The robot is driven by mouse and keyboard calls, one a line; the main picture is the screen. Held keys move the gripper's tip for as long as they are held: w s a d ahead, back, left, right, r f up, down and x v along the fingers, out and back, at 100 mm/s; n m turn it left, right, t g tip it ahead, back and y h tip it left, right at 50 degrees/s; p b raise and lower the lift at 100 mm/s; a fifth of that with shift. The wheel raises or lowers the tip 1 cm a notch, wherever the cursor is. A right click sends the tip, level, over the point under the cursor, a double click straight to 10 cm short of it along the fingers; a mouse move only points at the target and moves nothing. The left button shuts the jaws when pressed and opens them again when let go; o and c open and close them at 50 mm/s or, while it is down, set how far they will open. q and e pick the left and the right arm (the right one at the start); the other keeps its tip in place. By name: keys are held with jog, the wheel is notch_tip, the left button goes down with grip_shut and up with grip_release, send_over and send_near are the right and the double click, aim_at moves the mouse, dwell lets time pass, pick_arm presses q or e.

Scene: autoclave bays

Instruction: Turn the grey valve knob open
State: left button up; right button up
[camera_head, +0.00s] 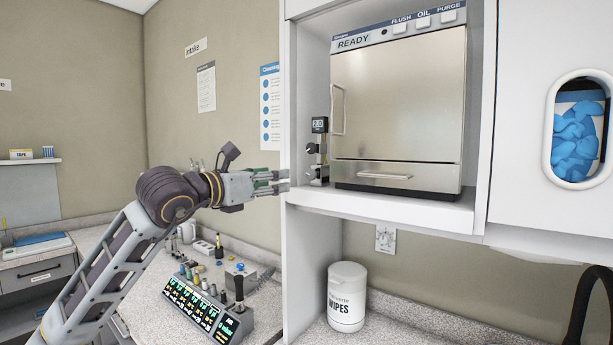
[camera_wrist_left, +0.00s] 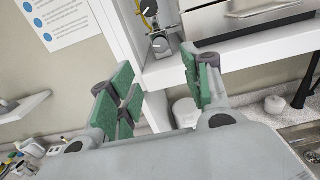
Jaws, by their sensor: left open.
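A small valve fitting with a knob I take as the grey valve knob (camera_head: 318,170) stands at the left end of the white shelf, beside the steel autoclave. In the left wrist view the round grey knob (camera_wrist_left: 160,45) shows a pale pointer line, and a darker knob sits above it. My left gripper (camera_head: 284,181) is just left of the fitting, pointing right towards it. In the left wrist view its green-padded fingers (camera_wrist_left: 157,66) are spread, with the knob beyond the gap between the tips, apart from them. My right gripper is not in view.
The autoclave (camera_head: 398,95) fills the shelf right of the fitting. The cabinet's white side panel (camera_head: 297,250) edges the shelf near my gripper. Below are a wipes tub (camera_head: 346,297) and a control box with lit displays (camera_head: 200,303). A glove dispenser (camera_head: 577,130) is at right.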

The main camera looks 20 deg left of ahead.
pick_arm(q)
jog(key=shift+w, duration=0.1)
jog(key=p, duration=0.3)
send_near(310, 174)
jog(key=w, duration=0.1)
jog(key=p+x, duration=0.1)
jog(key=x, duration=0.4)
jog(key=shift+w+d+r, duration=0.15)
jog(key=shift+w+d, duration=0.1)
jog(key=shift+p+x, duration=0.45)
jog(key=shift+x, duration=0.4)
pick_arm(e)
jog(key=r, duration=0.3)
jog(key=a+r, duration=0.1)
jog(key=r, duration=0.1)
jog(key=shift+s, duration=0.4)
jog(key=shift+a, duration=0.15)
